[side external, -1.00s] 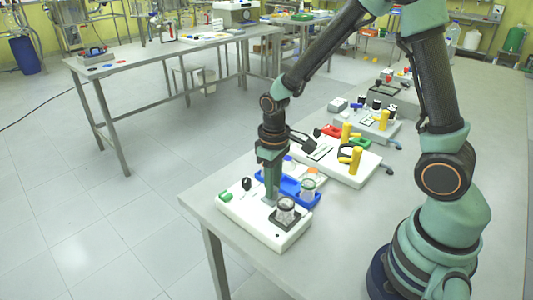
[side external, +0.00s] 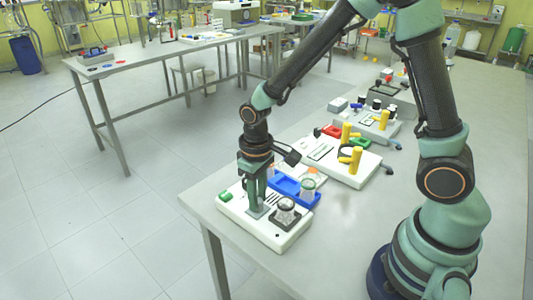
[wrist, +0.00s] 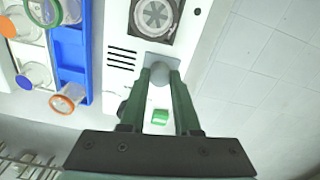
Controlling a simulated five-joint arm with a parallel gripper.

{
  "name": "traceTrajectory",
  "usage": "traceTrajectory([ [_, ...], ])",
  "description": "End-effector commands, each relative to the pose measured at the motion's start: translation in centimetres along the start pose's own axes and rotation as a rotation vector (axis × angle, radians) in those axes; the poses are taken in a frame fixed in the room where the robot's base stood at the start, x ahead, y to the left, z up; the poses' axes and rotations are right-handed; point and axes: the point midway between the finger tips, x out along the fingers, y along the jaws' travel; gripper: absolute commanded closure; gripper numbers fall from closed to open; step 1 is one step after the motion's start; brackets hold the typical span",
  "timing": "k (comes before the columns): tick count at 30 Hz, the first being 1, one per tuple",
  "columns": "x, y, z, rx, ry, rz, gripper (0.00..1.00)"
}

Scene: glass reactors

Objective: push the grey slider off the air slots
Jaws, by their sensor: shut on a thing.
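The grey slider (wrist: 160,76) shows a round grey knob between my fingers in the wrist view. My gripper (wrist: 160,68) points down at the white unit and is shut on this knob. In the side view my gripper (side external: 257,211) is low over the unit, its fingers hiding most of the slider. The air slots (wrist: 120,57) are dark parallel lines on the white panel, beside the slider on the left in the wrist view. They also show in the side view (side external: 271,199), just right of my fingers, and look uncovered there.
The white unit (side external: 277,236) carries a round glass-topped fitting (side external: 286,211) close to the slider and a green button (side external: 225,196). A blue tray (side external: 294,187) with orange-ringed glassware stands close behind. The table's front edge is near on the left.

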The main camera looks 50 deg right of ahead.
Motion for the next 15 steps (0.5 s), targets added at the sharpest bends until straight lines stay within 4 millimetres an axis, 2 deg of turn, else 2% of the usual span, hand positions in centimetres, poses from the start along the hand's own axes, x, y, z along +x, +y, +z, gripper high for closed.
traceTrajectory([
  [5,-0.04,0.03,-0.08,0.001,0.003,0.000,1.00],
  [6,-0.04,0.04,-0.08,0.001,0.003,0.000,0.58],
  [8,-0.03,0.05,-0.08,0.001,0.003,0.000,0.38],
  [15,0.00,0.06,-0.04,0.001,0.002,0.000,0.38],
])
